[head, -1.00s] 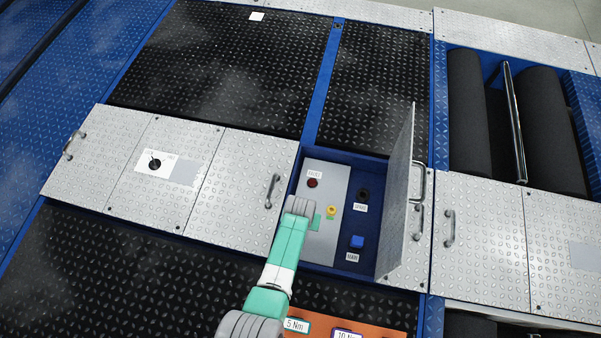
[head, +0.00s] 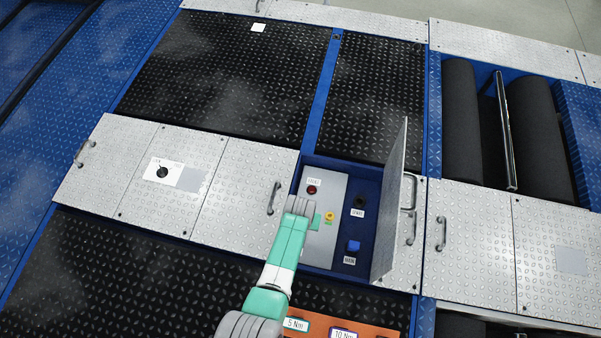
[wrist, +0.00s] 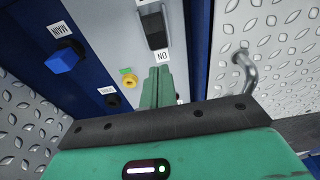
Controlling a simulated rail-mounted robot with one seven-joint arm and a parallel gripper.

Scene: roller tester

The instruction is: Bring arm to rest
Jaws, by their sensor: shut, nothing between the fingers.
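My arm (head: 285,250) reaches over an open control compartment (head: 373,194) in the head view. My gripper (wrist: 158,88) shows in the wrist view with its two green fingers together and nothing between them. The fingertips are in front of the grey panel (head: 325,252), just below a black rocker switch (wrist: 153,28) in the picture. I cannot tell whether they touch it. A yellow knob (head: 329,216) is beside the gripper; it also shows in the wrist view (wrist: 129,80). My wrist hides part of the panel in the head view.
The compartment's door (head: 391,205) stands open on the right. Inside are a red button (head: 312,190), a black knob (head: 360,201) and a blue knob (head: 353,246). An orange tray (head: 365,333) with torque labels lies below. A handle (head: 274,198) is left of the opening.

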